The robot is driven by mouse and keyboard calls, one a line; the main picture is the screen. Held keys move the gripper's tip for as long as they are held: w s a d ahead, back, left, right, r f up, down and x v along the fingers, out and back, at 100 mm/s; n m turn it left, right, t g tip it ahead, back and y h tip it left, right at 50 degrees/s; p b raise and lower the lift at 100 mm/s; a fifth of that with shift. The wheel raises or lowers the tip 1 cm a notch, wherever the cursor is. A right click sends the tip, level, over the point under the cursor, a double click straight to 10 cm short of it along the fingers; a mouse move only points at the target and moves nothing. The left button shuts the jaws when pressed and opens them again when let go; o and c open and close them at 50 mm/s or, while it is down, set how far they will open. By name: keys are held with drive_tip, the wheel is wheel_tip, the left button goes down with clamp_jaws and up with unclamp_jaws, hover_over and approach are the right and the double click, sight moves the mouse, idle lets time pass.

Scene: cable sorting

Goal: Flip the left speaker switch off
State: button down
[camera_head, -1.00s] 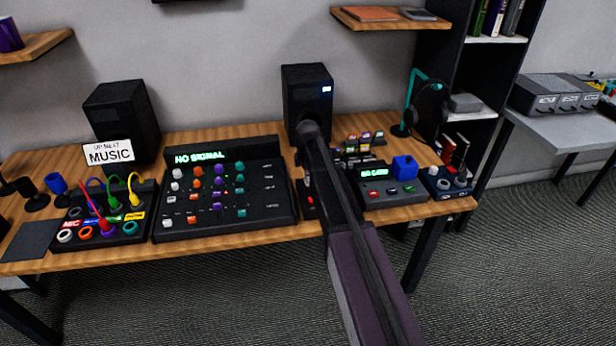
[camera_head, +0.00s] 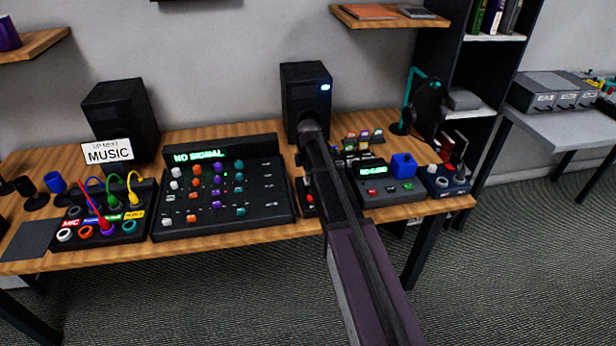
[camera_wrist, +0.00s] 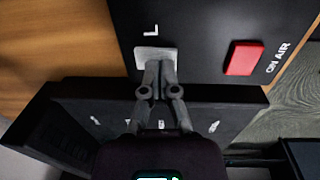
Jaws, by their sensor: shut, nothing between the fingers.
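In the wrist view a pale grey switch (camera_wrist: 146,55) marked "L" sits on a black panel (camera_wrist: 205,25). My gripper (camera_wrist: 161,68) is shut and empty, with its fingertips over the right part of the switch. They look to be at or touching it; contact is not clear. The tips partly hide the switch, so its on or off position cannot be told. In the head view my arm covers most of the panel and my gripper. The left speaker (camera_head: 121,115) shows no light. The right speaker (camera_head: 306,95) shows a small blue-white light.
A red "ON AIR" button (camera_wrist: 244,58) is on the same panel, right of the switch. A mixer (camera_head: 270,205) reading "NO SIGNAL" stands left of my arm. A console with a blue knob (camera_head: 404,166) stands right of it. Cables plug into a patch box (camera_head: 130,228).

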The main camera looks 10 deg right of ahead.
drive_tip(key=shift+r, duration=0.15)
wheel_tip(320, 180, up, 14)
drive_tip(key=w+p, duration=0.1)
drive_tip(key=p, duration=1.2)
drive_tip(key=shift+w+f+p, duration=0.2)
drive_tip(key=shift+w+p, duration=0.15)
drive_tip(key=s+a+m+g, duration=0.1)
drive_tip(key=s+a+m, duration=0.1)
drive_tip(key=s+m, duration=1.5)
drive_tip(key=s, duration=1)
drive_tip(key=shift+a+m, duration=0.2)
drive_tip(key=shift+m, duration=0.1)
drive_tip(key=shift+s+a, duration=0.1)
